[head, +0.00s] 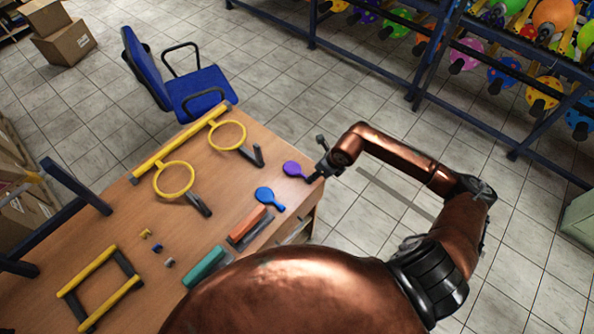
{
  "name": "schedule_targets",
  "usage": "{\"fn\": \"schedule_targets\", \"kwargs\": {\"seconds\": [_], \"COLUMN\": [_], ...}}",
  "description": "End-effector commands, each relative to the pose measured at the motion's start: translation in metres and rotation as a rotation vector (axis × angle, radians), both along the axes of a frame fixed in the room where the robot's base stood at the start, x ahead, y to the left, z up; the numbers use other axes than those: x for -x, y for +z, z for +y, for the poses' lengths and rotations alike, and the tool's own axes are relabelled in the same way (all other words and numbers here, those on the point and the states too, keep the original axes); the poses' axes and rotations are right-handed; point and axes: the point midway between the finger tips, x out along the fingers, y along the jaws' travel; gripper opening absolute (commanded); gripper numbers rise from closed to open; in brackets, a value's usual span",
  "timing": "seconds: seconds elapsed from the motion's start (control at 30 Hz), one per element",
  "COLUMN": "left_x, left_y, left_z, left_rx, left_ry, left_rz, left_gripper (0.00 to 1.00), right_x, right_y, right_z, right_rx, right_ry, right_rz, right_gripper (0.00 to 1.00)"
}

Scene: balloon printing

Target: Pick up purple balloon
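The purple balloon (291,168) lies flat and deflated near the right edge of the wooden table. My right gripper (317,160) is at that table edge, just to the right of the balloon. Its two dark fingers look spread apart, one higher in the picture and one lower. The lower finger is close to the balloon's neck end; whether it touches is too small to tell. My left gripper is out of view.
A blue balloon (265,195) lies beside the purple one on the table (215,225). Orange (247,222) and teal (206,265) blocks, yellow rings (174,178) and a yellow-black frame (97,283) are also there. A blue chair (196,88) stands behind. Balloon racks (430,70) are at upper right.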

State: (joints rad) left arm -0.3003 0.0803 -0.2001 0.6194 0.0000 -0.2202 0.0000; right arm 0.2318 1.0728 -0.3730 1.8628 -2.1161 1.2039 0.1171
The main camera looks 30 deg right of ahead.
Motion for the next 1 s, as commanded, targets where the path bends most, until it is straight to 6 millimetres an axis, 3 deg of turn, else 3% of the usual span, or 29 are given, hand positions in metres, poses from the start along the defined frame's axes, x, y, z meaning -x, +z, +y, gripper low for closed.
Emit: {"fn": "schedule_targets", "kwargs": {"seconds": [0.5,0.77,1.0], "left_x": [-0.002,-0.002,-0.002], "left_y": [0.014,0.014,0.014], "left_z": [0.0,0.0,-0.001], "left_rx": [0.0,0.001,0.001], "left_ry": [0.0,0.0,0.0], "left_rz": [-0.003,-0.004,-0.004], "left_gripper": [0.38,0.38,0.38], "right_x": [-0.026,-0.027,-0.027], "right_y": [-0.055,-0.058,-0.058], "right_z": [0.012,0.011,0.011], "right_rx": [-0.007,-0.006,-0.006], "right_ry": [0.0,0.001,0.001], "right_rz": [-0.001,-0.002,-0.002], "right_gripper": [0.39,0.39,0.23]}}
